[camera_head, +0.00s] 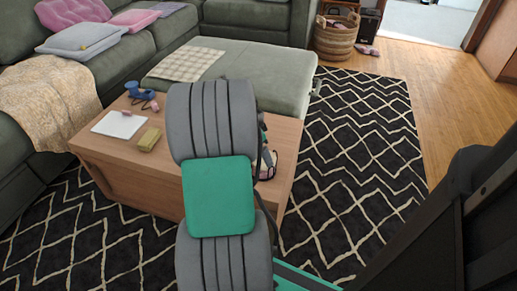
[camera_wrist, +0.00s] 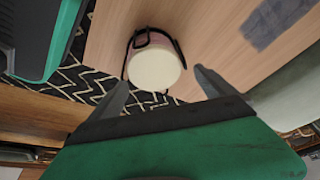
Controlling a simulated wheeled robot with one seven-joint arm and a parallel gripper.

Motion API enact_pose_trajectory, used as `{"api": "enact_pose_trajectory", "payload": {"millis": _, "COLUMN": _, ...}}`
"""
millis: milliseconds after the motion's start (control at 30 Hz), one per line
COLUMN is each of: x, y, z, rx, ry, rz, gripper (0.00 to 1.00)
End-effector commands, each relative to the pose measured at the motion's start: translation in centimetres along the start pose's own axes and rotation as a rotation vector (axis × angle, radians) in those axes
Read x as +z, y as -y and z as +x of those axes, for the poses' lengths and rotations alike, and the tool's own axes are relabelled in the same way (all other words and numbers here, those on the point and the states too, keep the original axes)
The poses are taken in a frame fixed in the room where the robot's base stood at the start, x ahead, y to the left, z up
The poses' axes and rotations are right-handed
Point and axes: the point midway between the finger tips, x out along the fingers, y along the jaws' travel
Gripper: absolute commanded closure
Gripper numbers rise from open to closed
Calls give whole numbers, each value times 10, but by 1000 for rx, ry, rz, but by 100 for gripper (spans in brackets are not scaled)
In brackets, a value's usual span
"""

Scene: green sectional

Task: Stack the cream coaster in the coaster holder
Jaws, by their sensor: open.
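In the wrist view a round cream coaster (camera_wrist: 155,70) lies flat on top of a pinkish stack. The black wire coaster holder (camera_wrist: 150,36) curves around the stack's far side. I cannot tell whether the coaster sits fully inside the frame. My gripper (camera_wrist: 160,76) is open, with one finger on each side of the coaster and a gap to it. In the head view the holder (camera_head: 268,163) shows partly behind my arm, near the right edge of the wooden coffee table. My gripper is hidden there.
The coffee table (camera_head: 98,152) also carries a blue object (camera_head: 134,91), white paper (camera_head: 119,124) and an olive box (camera_head: 149,139). A dark grey patch (camera_wrist: 270,22) lies beyond the holder in the wrist view. The green sectional (camera_head: 250,75) borders the table's back and left; patterned rug lies right.

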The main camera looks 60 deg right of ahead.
Motion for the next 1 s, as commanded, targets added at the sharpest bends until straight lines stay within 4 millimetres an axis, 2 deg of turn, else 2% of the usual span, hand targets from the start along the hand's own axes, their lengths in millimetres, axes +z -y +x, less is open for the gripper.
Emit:
{"api": "enact_pose_trajectory", "payload": {"millis": 33, "x": 13, "y": -15, "z": 24, "rx": 44, "ry": 21, "rz": -13, "gripper": 0}}
{"api": "enact_pose_trajectory", "payload": {"millis": 167, "x": 12, "y": -15, "z": 19, "rx": 43, "ry": 20, "rz": -13, "gripper": 0}}
{"api": "enact_pose_trajectory", "payload": {"millis": 267, "x": 11, "y": -13, "z": 0, "rx": 36, "ry": 17, "rz": -14, "gripper": 0}}
{"api": "enact_pose_trajectory", "payload": {"millis": 500, "x": 9, "y": -9, "z": -66, "rx": 1, "ry": -6, "rz": -8, "gripper": 0}}
{"api": "enact_pose_trajectory", "payload": {"millis": 600, "x": 9, "y": -8, "z": -82, "rx": -6, "ry": -10, "rz": -5, "gripper": 0}}
{"api": "enact_pose_trajectory", "payload": {"millis": 700, "x": 8, "y": -7, "z": -89, "rx": -10, "ry": -13, "rz": -2, "gripper": 0}}
{"api": "enact_pose_trajectory", "payload": {"millis": 1000, "x": 6, "y": -7, "z": -90, "rx": -12, "ry": -14, "rz": 1, "gripper": 0}}
